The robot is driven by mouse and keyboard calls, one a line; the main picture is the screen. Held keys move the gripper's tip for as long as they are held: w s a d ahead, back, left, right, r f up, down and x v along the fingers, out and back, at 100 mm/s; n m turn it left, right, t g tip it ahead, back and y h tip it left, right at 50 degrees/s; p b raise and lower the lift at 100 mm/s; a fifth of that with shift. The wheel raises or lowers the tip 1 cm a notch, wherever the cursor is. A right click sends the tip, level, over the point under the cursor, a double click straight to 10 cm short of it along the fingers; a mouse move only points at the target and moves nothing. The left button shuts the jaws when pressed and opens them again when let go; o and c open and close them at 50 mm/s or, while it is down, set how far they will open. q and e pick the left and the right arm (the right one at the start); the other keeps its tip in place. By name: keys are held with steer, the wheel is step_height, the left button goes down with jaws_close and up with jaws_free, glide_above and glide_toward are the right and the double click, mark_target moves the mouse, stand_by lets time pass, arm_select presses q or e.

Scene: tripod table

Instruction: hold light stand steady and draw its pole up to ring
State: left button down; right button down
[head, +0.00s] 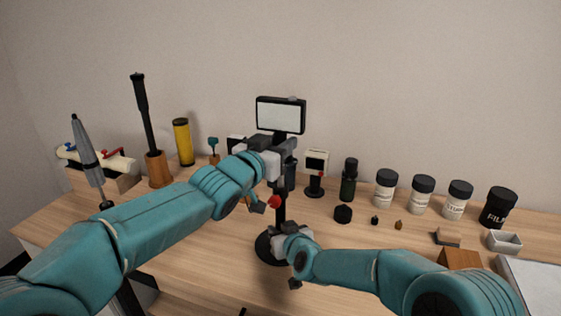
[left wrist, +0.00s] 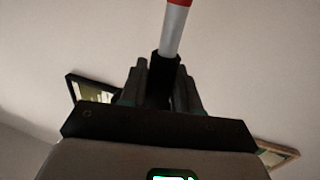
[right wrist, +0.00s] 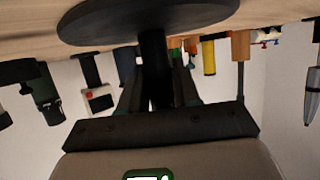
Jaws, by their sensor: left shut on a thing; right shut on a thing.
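The light stand has a lit panel (head: 281,115) at its top, a black pole (head: 281,214) and a round black base (head: 263,247) on the table. It looks upright. A red part (head: 274,202) shows below that gripper. My right gripper (head: 284,243) is shut on the black lower pole (right wrist: 153,52) close to the base.
A small device with a red button (head: 316,160) and a dark green bottle (head: 349,180) stand just right of the stand. Several lidded jars (head: 421,193) line the right back. A yellow cylinder (head: 183,142) and a folded grey umbrella-like thing (head: 86,150) are left.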

arm_select(q)
steer(key=shift+r, duration=0.6)
steer(key=c, duration=0.9)
jaws_free()
steer(key=shift+c, duration=0.2)
steer(key=shift+s+f, duration=0.1)
steer(key=v, duration=1.2)
